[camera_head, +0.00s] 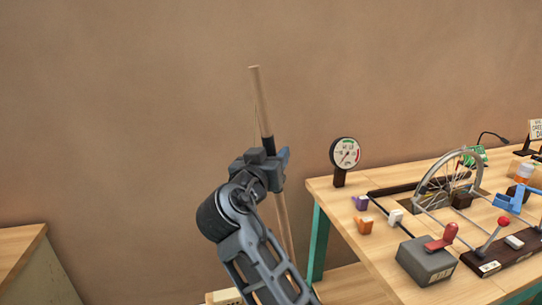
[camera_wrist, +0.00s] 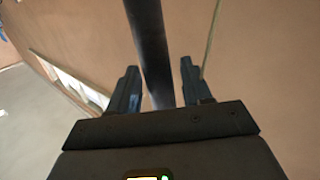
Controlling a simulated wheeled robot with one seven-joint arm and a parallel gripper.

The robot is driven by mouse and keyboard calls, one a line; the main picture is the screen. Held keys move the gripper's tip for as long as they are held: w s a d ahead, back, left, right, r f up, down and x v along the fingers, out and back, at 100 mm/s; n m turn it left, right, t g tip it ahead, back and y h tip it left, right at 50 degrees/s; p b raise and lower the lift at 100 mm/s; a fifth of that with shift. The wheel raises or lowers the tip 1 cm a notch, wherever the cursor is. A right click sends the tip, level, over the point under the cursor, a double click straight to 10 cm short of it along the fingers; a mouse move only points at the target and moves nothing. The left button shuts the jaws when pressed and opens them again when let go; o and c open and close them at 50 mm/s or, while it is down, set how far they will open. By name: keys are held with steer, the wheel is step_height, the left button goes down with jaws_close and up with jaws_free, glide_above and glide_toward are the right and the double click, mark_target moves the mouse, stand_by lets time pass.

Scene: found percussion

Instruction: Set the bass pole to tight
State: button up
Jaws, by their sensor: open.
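The bass pole (camera_head: 256,90) is a thin wooden rod standing nearly upright, tilted a little, with a dark sleeve partway down. A thin string runs beside it and also shows in the wrist view (camera_wrist: 212,35). My gripper (camera_head: 272,162) is at the pole, at the dark sleeve. In the wrist view the dark sleeve (camera_wrist: 149,45) lies between my two open fingers (camera_wrist: 158,72), with gaps on both sides. The string passes by the right finger. My arm hides part of the lower pole. A round dial gauge (camera_head: 345,152) stands on the table's left corner.
A wooden table (camera_head: 330,187) with teal legs stands at right, holding a spoked wheel (camera_head: 447,180), a grey box with a red lever (camera_head: 425,262), and several small coloured blocks. Another wooden top (camera_head: 18,245) is at lower left. The wall behind is bare.

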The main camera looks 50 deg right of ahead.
steer(key=shift+c, duration=0.5)
jaws_close()
steer(key=s+d+m+y+p, duration=0.1)
steer(key=s+d+m+p, duration=0.1)
steer(key=s+d, duration=0.8)
steer(key=shift+s+d+r+m+g+y+p, duration=0.15)
steer(key=shift+d+m+g+y+p, duration=0.2)
steer(key=shift+d, duration=2.1)
jaws_free()
steer(key=shift+d, duration=0.15)
steer(key=shift+o, duration=0.5)
